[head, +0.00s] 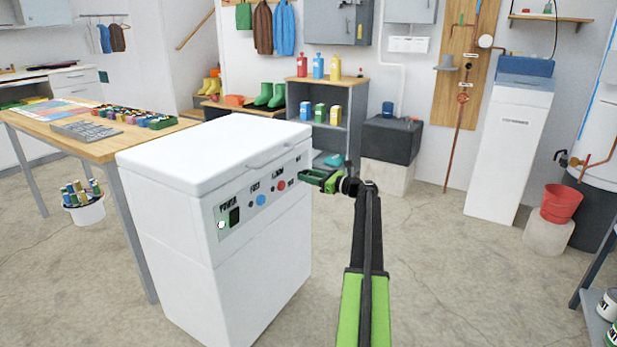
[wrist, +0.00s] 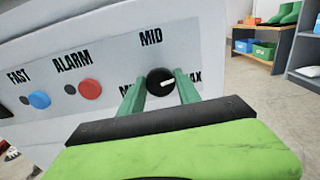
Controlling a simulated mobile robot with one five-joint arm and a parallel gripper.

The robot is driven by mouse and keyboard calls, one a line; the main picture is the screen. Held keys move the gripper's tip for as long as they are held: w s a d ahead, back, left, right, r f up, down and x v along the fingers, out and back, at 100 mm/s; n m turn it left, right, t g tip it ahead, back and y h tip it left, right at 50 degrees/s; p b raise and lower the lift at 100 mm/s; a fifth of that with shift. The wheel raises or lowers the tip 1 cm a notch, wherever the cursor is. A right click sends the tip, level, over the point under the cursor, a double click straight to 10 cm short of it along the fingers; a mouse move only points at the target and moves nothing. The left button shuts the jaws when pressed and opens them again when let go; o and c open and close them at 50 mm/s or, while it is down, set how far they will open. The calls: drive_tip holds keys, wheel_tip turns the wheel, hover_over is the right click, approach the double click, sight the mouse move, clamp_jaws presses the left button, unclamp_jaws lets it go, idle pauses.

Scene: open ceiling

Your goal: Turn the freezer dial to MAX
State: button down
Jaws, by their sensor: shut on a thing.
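The white chest freezer (head: 205,165) stands in the middle of the head view, with a control panel on its front. The black dial (wrist: 160,82) sits on that panel in the wrist view, with a white pointer line aimed to the right and slightly up. MID is printed above the dial. MAX is at its right, partly hidden by a finger, and another label at its left is mostly hidden. My gripper (wrist: 160,92) has its green fingers on both sides of the dial, shut on it. In the head view my gripper (head: 318,180) reaches the panel's right end and hides the dial.
A red ALARM button (wrist: 89,89) and a blue FAST button (wrist: 39,99) sit left of the dial. A wooden table (head: 100,150) stands left of the freezer. A shelf unit (head: 345,110) stands behind it. Bare floor lies right of my arm.

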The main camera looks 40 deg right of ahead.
drive_tip(key=shift+m, duration=2)
drive_tip(key=c, duration=0.9)
unclamp_jaws()
drive_tip(key=shift+o, duration=0.2)
drive_tip(key=shift+s, duration=0.15)
drive_tip(key=v, duration=1.7)
drive_tip(key=shift+s, duration=0.1)
